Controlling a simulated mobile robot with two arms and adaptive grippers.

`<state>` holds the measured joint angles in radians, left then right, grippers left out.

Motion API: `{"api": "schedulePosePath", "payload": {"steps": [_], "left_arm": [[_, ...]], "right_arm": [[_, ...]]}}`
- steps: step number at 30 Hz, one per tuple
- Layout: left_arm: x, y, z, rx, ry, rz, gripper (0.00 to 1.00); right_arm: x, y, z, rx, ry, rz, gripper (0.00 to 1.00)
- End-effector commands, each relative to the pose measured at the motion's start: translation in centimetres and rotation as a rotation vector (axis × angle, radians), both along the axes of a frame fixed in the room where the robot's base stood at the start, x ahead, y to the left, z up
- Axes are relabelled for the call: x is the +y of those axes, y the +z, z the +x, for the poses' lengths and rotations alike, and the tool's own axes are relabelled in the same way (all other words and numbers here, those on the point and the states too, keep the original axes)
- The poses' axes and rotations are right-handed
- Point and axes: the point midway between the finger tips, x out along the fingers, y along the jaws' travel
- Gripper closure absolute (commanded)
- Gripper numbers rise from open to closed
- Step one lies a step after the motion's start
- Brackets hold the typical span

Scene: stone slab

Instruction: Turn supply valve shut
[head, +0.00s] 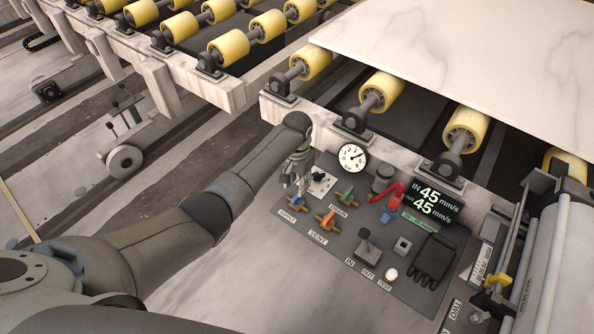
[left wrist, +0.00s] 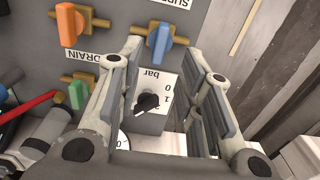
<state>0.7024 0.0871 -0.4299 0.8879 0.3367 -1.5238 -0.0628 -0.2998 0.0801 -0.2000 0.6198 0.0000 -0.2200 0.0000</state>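The supply valve has a blue handle (head: 296,199) at the left end of the dark control panel (head: 330,247), above the SUPPLY label. In the left wrist view the blue handle (left wrist: 159,43) lies crosswise to its brass body. My left gripper (head: 299,186) is at this valve and partly hides it in the head view. In the left wrist view its two fingers (left wrist: 163,55) are spread, with the blue handle showing between and beyond the tips. I cannot tell whether they touch it. My right gripper is not in view.
Close by are the orange vent handle (head: 327,219), the green drain handle (head: 346,194) and a knob with a bar scale (left wrist: 148,101). A pressure gauge (head: 352,157), red handle (head: 391,203) and black glove (head: 434,260) are further right. A marble slab (head: 470,60) rests on yellow rollers.

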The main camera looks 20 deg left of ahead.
Motion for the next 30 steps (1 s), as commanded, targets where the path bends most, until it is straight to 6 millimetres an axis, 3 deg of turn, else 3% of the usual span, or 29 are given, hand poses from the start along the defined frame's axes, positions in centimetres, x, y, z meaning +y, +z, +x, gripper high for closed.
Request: {"api": "schedulePosePath", "payload": {"steps": [6, 10, 30], "left_arm": [[0.0, 3.6, 0.1, -0.003, 0.001, 0.000, 0.66], [0.0, 4.7, 0.0, 0.000, 0.001, 0.000, 0.66], [0.0, 4.9, -0.2, -0.001, 0.000, -0.001, 0.66]], "right_arm": [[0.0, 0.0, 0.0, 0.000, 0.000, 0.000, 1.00], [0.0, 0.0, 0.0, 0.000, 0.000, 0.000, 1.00], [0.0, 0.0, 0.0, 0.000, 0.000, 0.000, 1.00]]}}
